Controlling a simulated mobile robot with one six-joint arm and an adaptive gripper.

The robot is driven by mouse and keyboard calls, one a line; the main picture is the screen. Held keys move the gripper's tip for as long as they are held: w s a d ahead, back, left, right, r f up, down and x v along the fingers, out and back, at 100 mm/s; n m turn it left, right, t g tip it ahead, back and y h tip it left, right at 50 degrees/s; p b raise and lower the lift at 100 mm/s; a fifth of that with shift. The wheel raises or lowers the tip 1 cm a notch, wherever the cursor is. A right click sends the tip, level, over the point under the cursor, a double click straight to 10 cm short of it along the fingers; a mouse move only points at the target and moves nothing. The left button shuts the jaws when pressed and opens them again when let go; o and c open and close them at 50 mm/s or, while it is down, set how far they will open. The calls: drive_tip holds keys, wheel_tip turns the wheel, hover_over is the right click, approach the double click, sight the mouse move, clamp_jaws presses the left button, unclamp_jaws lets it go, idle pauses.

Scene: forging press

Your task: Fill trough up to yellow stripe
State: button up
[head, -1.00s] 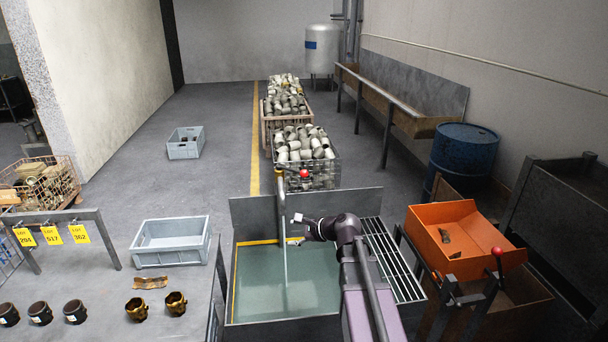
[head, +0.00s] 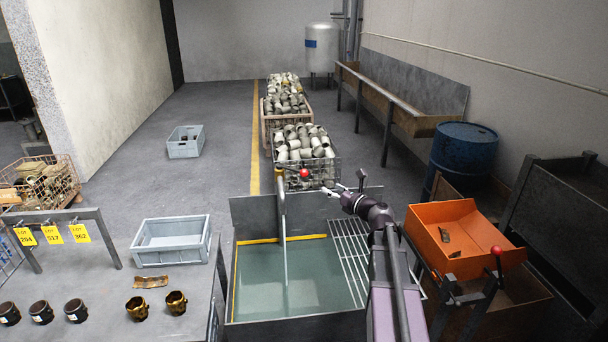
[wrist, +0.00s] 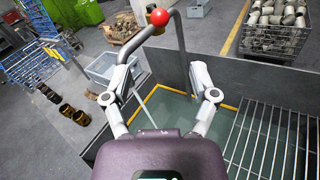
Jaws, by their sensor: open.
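The trough (head: 340,316) is a grey metal basin holding greenish water (head: 262,280). A yellow stripe (head: 255,241) runs along its inner walls and shows above the water at the back and left. A pipe tap (head: 281,190) stands at the back wall with a red ball knob (head: 304,173) on its lever. A thin pale stream (head: 285,250) runs from the spout into the water. My gripper (head: 329,192) is open and empty, just right of and below the knob in the head view. The wrist view shows the knob (wrist: 160,17) ahead, between and beyond the spread fingers (wrist: 159,97).
A metal grate (head: 350,252) covers the trough's right side. A wire crate of metal parts (head: 335,172) stands behind. An orange bin (head: 480,265) and another red-knobbed lever (head: 497,251) are at right. A grey crate (head: 172,262) sits on the left table.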

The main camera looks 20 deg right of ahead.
sight(304, 172)
drive_tip(key=shift+w, duration=0.1)
drive_tip(key=x, duration=1.3)
drive_tip(key=shift+w+a, duration=0.15)
drive_tip(key=shift+w, duration=0.15)
drive_tip(key=shift+c, duration=0.2)
clamp_jaws()
